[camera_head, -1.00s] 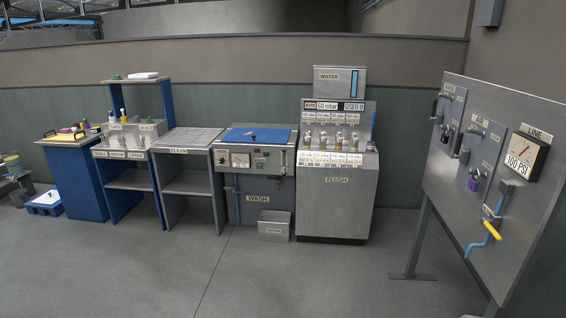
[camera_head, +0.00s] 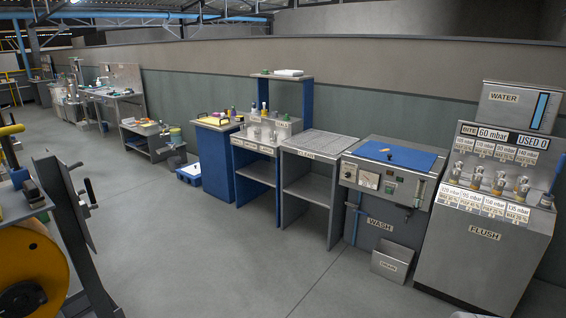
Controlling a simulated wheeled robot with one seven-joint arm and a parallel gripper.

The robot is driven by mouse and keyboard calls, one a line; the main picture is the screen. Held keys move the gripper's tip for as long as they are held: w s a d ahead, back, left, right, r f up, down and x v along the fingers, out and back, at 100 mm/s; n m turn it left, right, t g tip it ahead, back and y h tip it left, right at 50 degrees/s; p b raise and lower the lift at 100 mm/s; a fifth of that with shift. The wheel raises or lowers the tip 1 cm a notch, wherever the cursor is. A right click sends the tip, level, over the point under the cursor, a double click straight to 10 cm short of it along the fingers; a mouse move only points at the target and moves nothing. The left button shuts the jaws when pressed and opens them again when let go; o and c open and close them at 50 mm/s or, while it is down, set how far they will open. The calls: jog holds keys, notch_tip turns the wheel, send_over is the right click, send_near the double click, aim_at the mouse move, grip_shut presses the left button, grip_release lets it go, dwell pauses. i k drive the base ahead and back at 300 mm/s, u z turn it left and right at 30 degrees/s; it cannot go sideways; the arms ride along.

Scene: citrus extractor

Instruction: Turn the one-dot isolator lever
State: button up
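No lever with a readable one-dot mark shows in the head view, so I cannot pick out the isolator lever. At the left edge stands a dark upright plate (camera_head: 68,205) with black handles (camera_head: 88,190) on its right side. It is seen nearly edge-on, and any dots on it are hidden or too small to tell. My gripper is not in view.
A yellow drum (camera_head: 30,270) stands at the lower left. Along the wall are a FLUSH cabinet (camera_head: 480,255), a WASH unit (camera_head: 375,235), a CLEAN rack (camera_head: 318,148) and a blue stand (camera_head: 215,170). A sink bench (camera_head: 125,100) is further back. The middle floor is clear.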

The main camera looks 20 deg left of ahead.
aim_at(90, 190)
jog(key=u, duration=1.15)
jog(key=i, duration=1)
jog(key=u, duration=1.2)
jog(key=i, duration=0.25)
jog(key=z, duration=0.05)
jog(key=k, duration=0.5)
jog(key=z, duration=0.7)
jog(key=i, duration=0.9)
jog(key=u, duration=1.25)
